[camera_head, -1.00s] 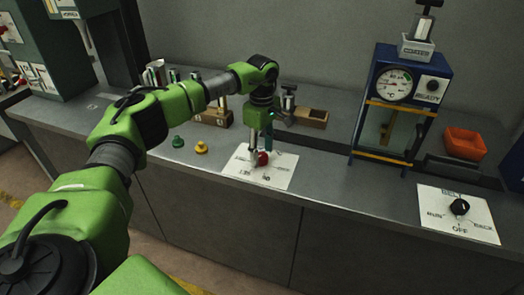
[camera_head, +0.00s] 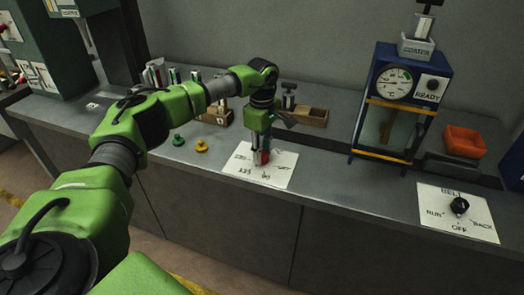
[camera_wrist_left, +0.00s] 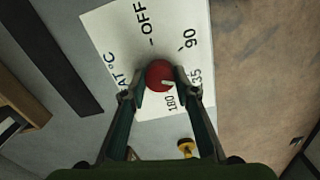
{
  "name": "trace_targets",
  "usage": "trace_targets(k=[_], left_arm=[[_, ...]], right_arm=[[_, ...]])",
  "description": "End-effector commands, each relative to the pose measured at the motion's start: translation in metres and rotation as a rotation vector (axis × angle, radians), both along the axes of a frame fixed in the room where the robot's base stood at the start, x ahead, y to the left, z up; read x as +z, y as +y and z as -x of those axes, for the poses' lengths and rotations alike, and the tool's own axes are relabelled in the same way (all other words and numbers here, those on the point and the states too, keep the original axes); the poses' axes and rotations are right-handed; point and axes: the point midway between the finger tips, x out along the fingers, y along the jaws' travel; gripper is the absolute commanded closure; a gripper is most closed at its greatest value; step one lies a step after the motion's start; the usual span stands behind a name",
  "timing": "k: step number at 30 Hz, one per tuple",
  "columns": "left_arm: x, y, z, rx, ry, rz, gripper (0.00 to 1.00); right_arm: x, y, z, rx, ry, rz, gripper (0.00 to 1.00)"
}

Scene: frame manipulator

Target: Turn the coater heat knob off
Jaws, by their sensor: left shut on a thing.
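The red heat knob (camera_head: 264,157) stands on a white card (camera_head: 282,173) on the bench. In the left wrist view the round knob (camera_wrist_left: 159,74) has a short white mark, which points to the right and slightly down, on the side of the 135 and 180 labels. OFF is printed at the top of the card (camera_wrist_left: 125,45), away from the mark. My left gripper (camera_head: 261,158) points down over the card. In the left wrist view its two fingers (camera_wrist_left: 159,90) are shut on the knob's sides. My right gripper is in neither view.
A blue coater (camera_head: 427,62) with a dial gauge stands at the right. A belt card with a black knob (camera_head: 459,205) lies at the front right, near an orange bin (camera_head: 465,143). Yellow (camera_head: 201,146) and green (camera_head: 178,140) pieces sit left of the heat card.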

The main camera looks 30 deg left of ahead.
Motion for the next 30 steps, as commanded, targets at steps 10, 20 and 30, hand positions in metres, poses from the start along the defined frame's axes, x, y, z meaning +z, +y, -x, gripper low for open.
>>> trace_targets(k=[10,20,30], left_arm=[[0.001,-0.001,-0.001,0.241,0.001,0.001,0.93],[0.002,-0.001,-0.001,0.555,0.000,0.002,0.93],[0.002,0.000,-0.002,0.878,-0.002,0.001,0.93]], right_arm=[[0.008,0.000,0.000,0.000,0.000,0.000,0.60],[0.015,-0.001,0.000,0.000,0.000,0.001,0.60],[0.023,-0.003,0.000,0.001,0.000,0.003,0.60]])
